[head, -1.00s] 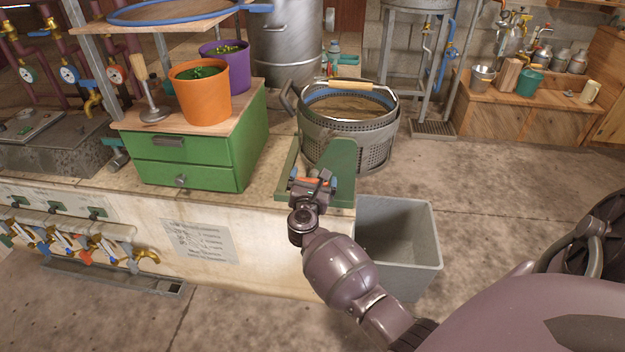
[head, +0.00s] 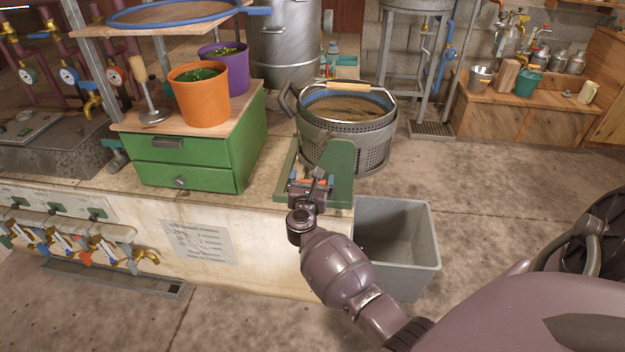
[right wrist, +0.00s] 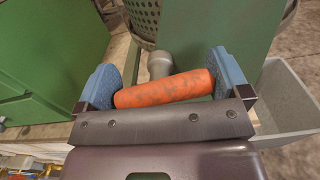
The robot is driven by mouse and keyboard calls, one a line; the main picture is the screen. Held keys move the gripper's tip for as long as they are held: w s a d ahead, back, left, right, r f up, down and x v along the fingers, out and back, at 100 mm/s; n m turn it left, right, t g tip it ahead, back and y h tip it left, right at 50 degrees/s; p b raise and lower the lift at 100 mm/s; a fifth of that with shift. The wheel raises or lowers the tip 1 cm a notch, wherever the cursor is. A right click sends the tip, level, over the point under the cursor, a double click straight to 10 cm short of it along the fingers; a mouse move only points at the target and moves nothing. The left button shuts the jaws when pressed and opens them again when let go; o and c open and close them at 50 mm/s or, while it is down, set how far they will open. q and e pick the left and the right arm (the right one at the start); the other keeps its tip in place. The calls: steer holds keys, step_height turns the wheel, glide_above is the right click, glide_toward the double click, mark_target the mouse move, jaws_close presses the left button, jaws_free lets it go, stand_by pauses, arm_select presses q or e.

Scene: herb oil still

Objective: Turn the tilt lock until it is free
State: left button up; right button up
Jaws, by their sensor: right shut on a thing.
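The tilt lock shows in the right wrist view as an orange, worn bar handle (right wrist: 168,90) on a short grey metal stem (right wrist: 160,65). The stem meets the green bracket plate (head: 342,165) beside the perforated metal basket (head: 345,135). My right gripper (head: 311,184) is shut on the orange handle; its blue fingertips sit at the handle's two ends. In the head view the gripper hides most of the handle. The bar lies slightly tilted in the wrist view, its right end higher. My left gripper is not in view.
A grey open bin (head: 398,245) stands on the floor right of the counter (head: 255,225). A green drawer unit (head: 195,160) with an orange pot (head: 200,95) and a purple pot (head: 228,72) stands to the left.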

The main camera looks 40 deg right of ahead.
steer(key=shift+r+n+p, duration=0.2)
steer(key=shift+n+p, duration=0.25)
steer(key=shift+n, duration=0.75)
steer(key=n+p, duration=0.1)
steer(key=n, duration=0.1)
steer(key=shift+n, duration=0.4)
steer(key=n+p, duration=0.1)
steer(key=n, duration=0.4)
steer(key=shift+p, duration=0.3)
steer(key=n+p, duration=0.1)
steer(key=n, duration=0.2)
steer(key=shift+n, duration=0.4)
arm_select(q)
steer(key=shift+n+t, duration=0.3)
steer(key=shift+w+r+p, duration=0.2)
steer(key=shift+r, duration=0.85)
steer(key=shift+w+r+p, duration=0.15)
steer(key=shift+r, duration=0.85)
arm_select(e)
steer(key=shift+f+n, duration=0.15)
steer(key=shift+n, duration=1.35)
steer(key=o, duration=0.5)
steer(key=shift+o, duration=0.2)
